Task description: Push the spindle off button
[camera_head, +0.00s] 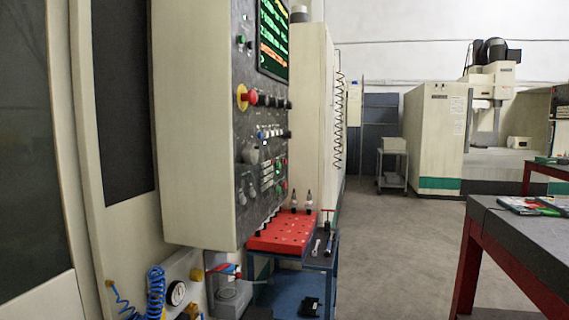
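The machine's control panel (262,128) faces right and is seen at a steep angle on the left half of the head view. It carries a lit screen (273,38) with green and orange text, a red emergency knob (243,97) on a yellow ring, a row of dark knobs (272,101), and several small green, red and white buttons (273,172) lower down. I cannot tell which button is the spindle off button, as labels are too small to read. Neither of my grippers is in view.
A red tool rack (283,232) on a blue cart stands just beyond the panel. A dark-topped table with red legs (520,237) is at the right. The grey floor (395,250) between them is clear. Another machine (433,140) and a small trolley (392,165) stand at the back.

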